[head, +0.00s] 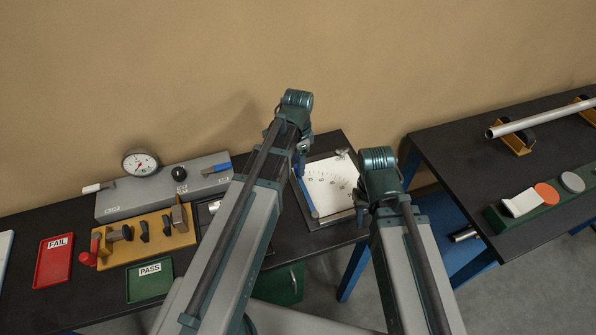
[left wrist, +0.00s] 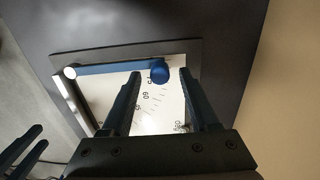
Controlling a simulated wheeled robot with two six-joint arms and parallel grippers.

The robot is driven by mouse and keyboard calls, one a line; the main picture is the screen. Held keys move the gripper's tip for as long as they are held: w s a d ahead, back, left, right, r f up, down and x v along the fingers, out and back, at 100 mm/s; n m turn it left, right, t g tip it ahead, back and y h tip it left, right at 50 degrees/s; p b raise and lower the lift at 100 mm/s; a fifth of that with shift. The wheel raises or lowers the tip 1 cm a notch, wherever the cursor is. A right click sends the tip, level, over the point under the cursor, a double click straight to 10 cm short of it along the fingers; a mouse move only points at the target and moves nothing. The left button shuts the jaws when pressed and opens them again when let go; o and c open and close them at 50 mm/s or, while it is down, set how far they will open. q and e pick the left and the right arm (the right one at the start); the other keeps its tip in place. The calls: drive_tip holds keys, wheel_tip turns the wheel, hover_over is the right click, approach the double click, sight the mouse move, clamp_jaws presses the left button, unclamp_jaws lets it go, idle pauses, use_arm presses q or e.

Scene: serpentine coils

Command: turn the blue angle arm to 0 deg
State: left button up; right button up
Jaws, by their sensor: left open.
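The blue angle arm (head: 306,198) lies along the left edge of the white graduated plate (head: 330,186) in the head view, near the high-number end of the scale. In the left wrist view the blue arm (left wrist: 112,69) runs across the top of the plate, from a pale pivot at left to a round blue knob (left wrist: 160,72). My left gripper (head: 302,172) is above the plate at the knob end. Its open fingers (left wrist: 160,82) are either side of the knob; contact cannot be told. My right gripper (head: 362,212) is by the plate's right edge, mostly hidden by its wrist.
A dark frame (left wrist: 125,50) surrounds the plate. Left on the table are a gauge box (head: 150,195), an orange tool block (head: 150,238), a red FAIL tray (head: 54,260) and a green PASS tray (head: 150,282). A second table (head: 470,155) with a pipe stands at right.

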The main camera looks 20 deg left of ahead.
use_arm(q)
drive_tip(key=shift+f, duration=0.6)
clamp_jaws()
idle(1.1)
